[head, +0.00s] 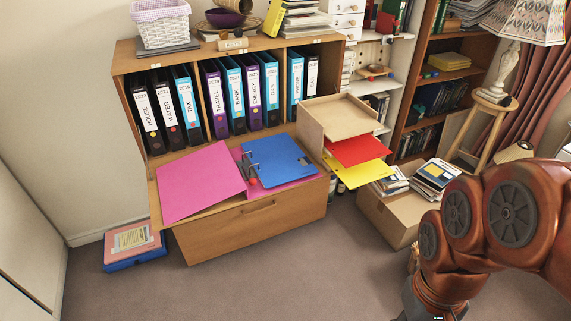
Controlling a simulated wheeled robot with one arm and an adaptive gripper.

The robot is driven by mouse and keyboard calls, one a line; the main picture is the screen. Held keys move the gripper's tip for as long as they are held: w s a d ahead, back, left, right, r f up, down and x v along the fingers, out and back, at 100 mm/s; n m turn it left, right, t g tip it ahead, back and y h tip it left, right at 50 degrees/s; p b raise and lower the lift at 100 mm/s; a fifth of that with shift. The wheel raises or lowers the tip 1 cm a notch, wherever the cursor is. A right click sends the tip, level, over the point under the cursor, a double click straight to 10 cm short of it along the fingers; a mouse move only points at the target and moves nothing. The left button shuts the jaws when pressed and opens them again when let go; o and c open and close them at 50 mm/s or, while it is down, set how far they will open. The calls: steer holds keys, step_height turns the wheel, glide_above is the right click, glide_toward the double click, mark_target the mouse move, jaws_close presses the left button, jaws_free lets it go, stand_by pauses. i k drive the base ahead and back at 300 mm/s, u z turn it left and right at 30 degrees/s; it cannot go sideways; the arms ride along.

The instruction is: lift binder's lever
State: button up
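A pink binder (200,182) lies open on the top of the low wooden drawer unit. A blue sheet or folder (278,161) lies over its right half. The binder's metal lever mechanism (248,168) shows small near the spine, at the left edge of the blue sheet. A small red part sits beside it. The lever's exact position is too small to tell. My arm comes in from the right and bends down to the bottom edge, well to the right of the binder. My gripper is out of the picture.
Several upright binders (222,95) fill the shelf behind the open binder. A wooden tray (337,117) with red and yellow folders juts out at right. A cardboard box (392,217) with books stands on the floor. The carpet (250,285) in front of the drawer is clear.

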mark_target(252, 182)
steer(key=u, duration=0.55)
steer(key=k, duration=1.25)
steer(key=z, duration=0.25)
steer(key=i, duration=1.35)
steer(key=u, duration=0.8)
steer(key=i, duration=0.55)
steer(key=u, duration=0.6)
